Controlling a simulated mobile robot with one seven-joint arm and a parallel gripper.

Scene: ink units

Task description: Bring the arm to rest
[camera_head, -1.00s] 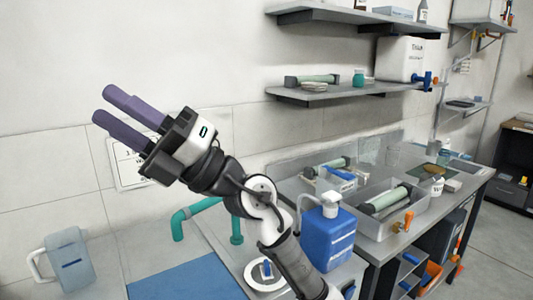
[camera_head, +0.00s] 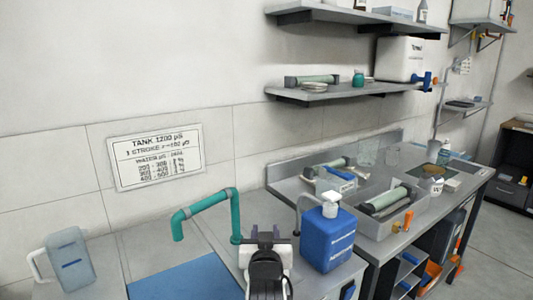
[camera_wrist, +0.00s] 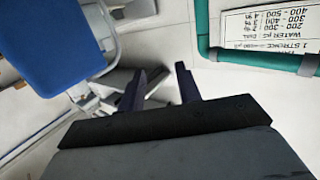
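My gripper (camera_head: 266,234) shows at the bottom middle of the head view, between the teal pipe and the blue pump bottle, with my arm folded low below it. In the wrist view my gripper's two dark purple fingers (camera_wrist: 160,82) stand apart with nothing between them, so it is open and empty.
The blue pump bottle (camera_head: 327,236) stands close right of my gripper; the teal pipe (camera_head: 207,204) is close left. A clear jug (camera_head: 70,260) and blue mat (camera_head: 185,280) lie further left. A grey tray (camera_head: 385,226) stands right. A sign (camera_head: 156,158) hangs on the wall.

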